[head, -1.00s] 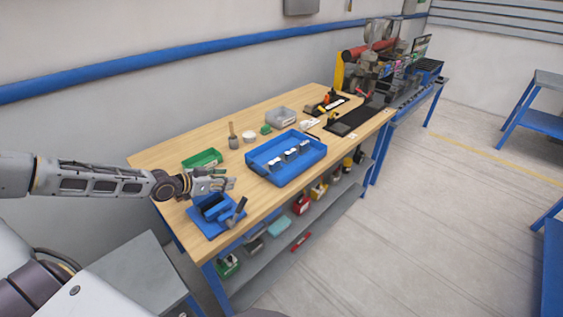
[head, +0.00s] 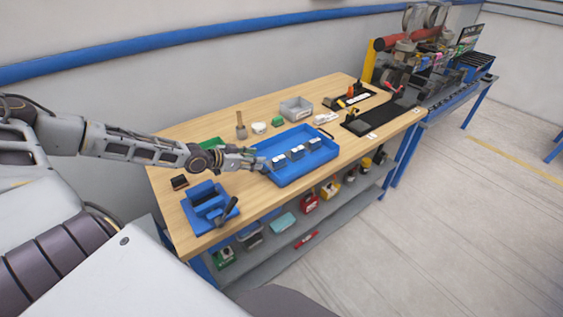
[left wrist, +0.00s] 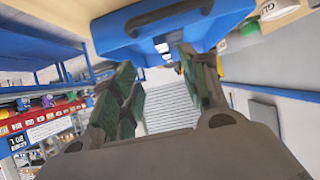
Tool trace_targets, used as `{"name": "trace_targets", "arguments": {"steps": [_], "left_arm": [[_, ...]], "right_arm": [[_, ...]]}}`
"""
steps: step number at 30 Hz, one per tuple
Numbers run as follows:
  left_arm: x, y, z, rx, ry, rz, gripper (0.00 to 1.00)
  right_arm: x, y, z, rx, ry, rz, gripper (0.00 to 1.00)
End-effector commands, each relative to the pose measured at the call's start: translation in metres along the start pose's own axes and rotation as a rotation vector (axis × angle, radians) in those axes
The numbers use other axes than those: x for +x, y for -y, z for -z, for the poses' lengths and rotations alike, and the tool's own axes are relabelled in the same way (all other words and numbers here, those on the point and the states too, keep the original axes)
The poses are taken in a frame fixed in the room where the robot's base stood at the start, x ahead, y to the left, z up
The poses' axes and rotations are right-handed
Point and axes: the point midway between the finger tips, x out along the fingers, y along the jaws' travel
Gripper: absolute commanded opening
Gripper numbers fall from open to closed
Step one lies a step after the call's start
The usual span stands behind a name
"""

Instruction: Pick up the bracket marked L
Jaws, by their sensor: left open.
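A blue tray (head: 312,165) lies on the wooden workbench and holds three small brackets in a row: a left one (head: 279,162), a middle one (head: 297,153) and a right one (head: 315,144). Their pale tops are too small to read, so I cannot tell which is marked L. My left gripper (head: 260,162) is open and empty at the tray's left side, close to the left bracket. In the left wrist view its fingers (left wrist: 160,80) are spread, with the tray (left wrist: 110,40) beyond them. My right gripper is not in view.
A blue fixture with a dark handle (head: 207,207) stands at the near left of the workbench (head: 165,215). A dark block (head: 180,182) lies behind it. A grey bin (head: 297,107), a green piece (head: 278,122) and a wooden-handled tool (head: 240,126) stand behind the tray.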

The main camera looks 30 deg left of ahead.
Motion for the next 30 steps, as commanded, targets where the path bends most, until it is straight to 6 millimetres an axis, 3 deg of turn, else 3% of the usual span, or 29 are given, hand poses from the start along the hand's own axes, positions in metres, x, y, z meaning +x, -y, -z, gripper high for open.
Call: {"name": "trace_targets", "arguments": {"steps": [9, 30], "left_arm": [[0.000, 0.000, 0.000, 0.000, 0.000, 0.000, 0.45], [0.031, 0.000, -0.002, -0.002, -0.001, -0.001, 0.45]], "right_arm": [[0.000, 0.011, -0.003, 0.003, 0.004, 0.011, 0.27], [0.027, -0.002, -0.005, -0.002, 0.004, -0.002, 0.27]]}}
